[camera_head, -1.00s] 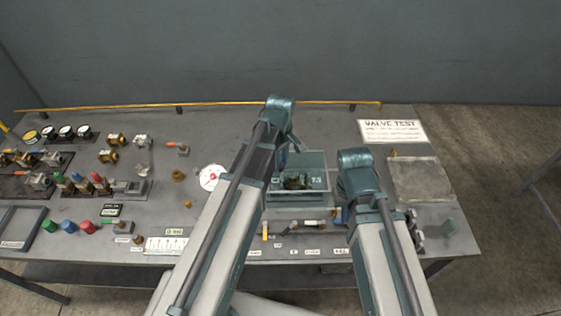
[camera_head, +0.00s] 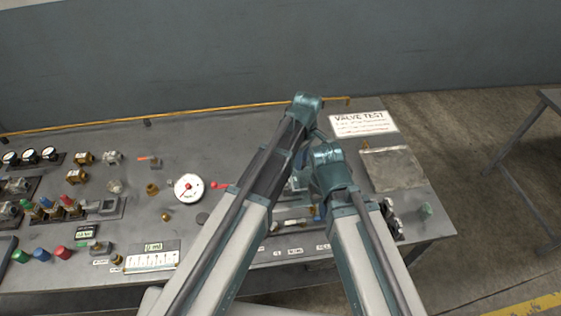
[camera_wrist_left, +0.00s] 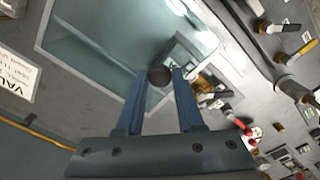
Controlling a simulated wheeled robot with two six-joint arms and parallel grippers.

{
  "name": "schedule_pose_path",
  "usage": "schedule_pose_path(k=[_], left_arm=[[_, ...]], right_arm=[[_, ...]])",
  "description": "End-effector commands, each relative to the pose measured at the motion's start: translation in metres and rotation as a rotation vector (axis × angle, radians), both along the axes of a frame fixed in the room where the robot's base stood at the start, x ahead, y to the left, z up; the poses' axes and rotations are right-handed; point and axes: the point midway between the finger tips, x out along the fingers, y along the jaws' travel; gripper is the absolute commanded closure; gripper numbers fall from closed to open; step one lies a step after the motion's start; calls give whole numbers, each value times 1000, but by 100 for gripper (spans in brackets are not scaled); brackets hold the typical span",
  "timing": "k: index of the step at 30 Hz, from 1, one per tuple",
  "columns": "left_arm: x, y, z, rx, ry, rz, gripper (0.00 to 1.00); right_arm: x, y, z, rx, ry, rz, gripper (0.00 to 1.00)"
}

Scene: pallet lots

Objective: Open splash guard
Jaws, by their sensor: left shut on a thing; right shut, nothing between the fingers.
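The splash guard (camera_wrist_left: 95,65) is a clear, greenish panel in the left wrist view. A dark round knob (camera_wrist_left: 160,76) shows at its edge, and my left gripper (camera_wrist_left: 158,84) is shut on it. In the head view my left gripper (camera_head: 303,160) points down over the guard's spot, mostly behind my own arms. My right gripper (camera_head: 316,211) is lower, near the bench front, shut and empty; its fingers are mostly hidden. How far the guard is tilted I cannot tell.
The grey bench holds a white dial (camera_head: 188,188), gauges, coloured caps and fittings to the left. A VALVE TEST sign (camera_head: 362,123) and a flat grey plate (camera_head: 393,169) lie to the right. A yellow rail (camera_head: 200,112) runs along the back.

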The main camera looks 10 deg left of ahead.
Motion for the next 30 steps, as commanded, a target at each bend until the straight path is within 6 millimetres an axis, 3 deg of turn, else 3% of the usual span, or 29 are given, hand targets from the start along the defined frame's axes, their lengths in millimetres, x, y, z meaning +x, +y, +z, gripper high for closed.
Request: schedule_pose_path(k=[3,9,22,23,27,30], left_arm=[[7,-21,0,-1,0,-3,100],[11,-38,0,-1,0,-1,100],[11,-41,0,-2,1,1,100],[11,-41,0,-1,0,1,58],[12,-40,0,-1,0,1,33],[12,-40,0,-1,0,1,33]], right_arm=[[0,0,0,0,0,0,100],[0,0,0,0,0,0,100],[0,0,0,0,0,0,100],[0,0,0,0,0,0,100],[0,0,0,0,0,0,100],[0,0,0,0,0,0,100]])
